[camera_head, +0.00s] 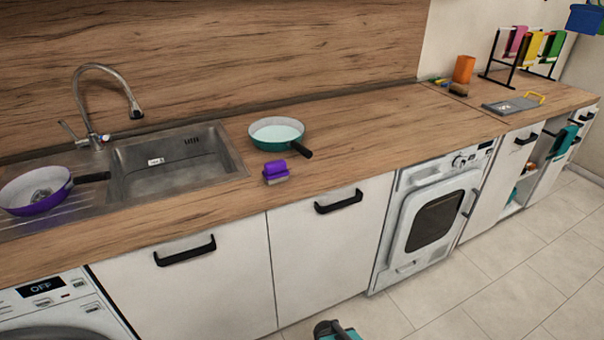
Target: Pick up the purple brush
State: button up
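The purple brush (275,172) lies on the wooden countertop near its front edge, just right of the sink. Its block-shaped purple top faces up, with a paler grey bristle part below. It stands clear of the sink rim and apart from the teal pan. My gripper cannot be made out; only a dark and teal part, which seems to be mine, shows at the bottom edge.
A teal pan (276,131) sits behind the brush, its black handle pointing front right. The metal sink (172,163) and a purple pan (35,192) are to the left. The countertop (390,135) to the right is clear. Black handles (338,201) jut from the cabinets below.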

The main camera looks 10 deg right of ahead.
aim_at(277, 171)
jog(key=k, duration=0.2)
jog(key=u, duration=0.4)
jog(key=i, duration=0.55)
jog(key=u, duration=0.65)
